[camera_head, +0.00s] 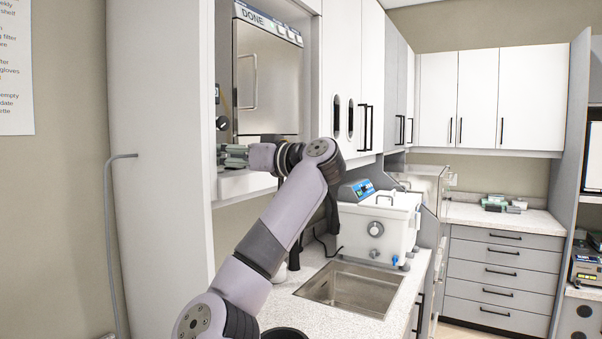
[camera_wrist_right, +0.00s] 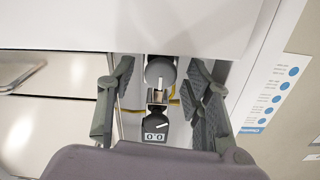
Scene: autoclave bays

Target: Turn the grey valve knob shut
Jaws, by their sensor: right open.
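The grey valve knob (camera_wrist_right: 160,72) shows in the right wrist view as a round grey face with a pale pointer mark. It lies between the spread fingers of my right gripper (camera_wrist_right: 159,84), with a gap on each side. In the head view my right gripper (camera_head: 235,156) is open at the lower front of the autoclave (camera_head: 268,85). I cannot make out the grey knob there. A small dark box with the digits "00" (camera_wrist_right: 154,131) sits below the knob in the wrist view. My left gripper is not in view.
The autoclave display (camera_head: 255,19) reads DONE. A black knob (camera_head: 222,123) is on the panel left of its door. A white cabinet side (camera_head: 158,150) stands close on the left. A sink (camera_head: 350,288) and a white bath unit (camera_head: 378,225) are on the counter.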

